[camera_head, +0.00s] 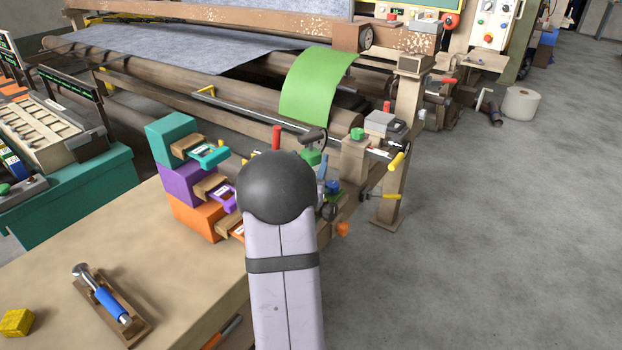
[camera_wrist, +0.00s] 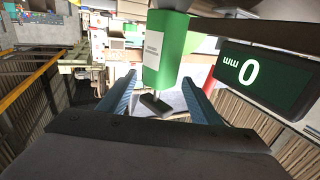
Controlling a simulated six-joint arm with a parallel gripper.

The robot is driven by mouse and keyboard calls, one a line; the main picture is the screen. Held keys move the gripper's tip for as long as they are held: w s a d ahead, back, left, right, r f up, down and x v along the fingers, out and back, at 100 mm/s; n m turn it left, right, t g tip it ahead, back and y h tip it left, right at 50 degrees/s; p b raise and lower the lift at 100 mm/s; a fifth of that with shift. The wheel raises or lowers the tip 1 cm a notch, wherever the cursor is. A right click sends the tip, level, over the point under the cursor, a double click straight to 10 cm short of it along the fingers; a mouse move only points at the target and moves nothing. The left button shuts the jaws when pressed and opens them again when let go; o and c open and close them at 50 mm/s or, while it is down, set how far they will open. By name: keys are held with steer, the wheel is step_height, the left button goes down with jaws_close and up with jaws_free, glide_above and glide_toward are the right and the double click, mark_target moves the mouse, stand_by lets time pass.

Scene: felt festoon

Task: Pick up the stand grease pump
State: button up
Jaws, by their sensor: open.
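A green body with a white label (camera_wrist: 166,50), most likely the stand grease pump, shows in the wrist view. A grey rod and a dark crosspiece extend from its lower end in the picture. My gripper (camera_wrist: 159,78) is open, its two blue fingers spread to either side of the rod and crosspiece. I cannot tell whether they touch it. In the head view, a green piece under a dark top (camera_head: 312,157) may be the same pump, partly hidden by my arm. My fingers are hidden there behind the dark round joint.
A green display reading 0 mm (camera_wrist: 248,80) stands close on the right in the wrist view. Teal (camera_head: 171,138), purple (camera_head: 180,184) and orange (camera_head: 194,216) drawer boxes stand left of my arm. A blue-handled tool (camera_head: 110,302) lies on the bench. Open floor is right.

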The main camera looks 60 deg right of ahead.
steer(key=p+x, duration=0.1)
steer(key=x, duration=0.6)
stand_by(0.5)
steer(key=shift+d, duration=0.1)
jaws_close()
steer(key=shift+r, duration=0.1)
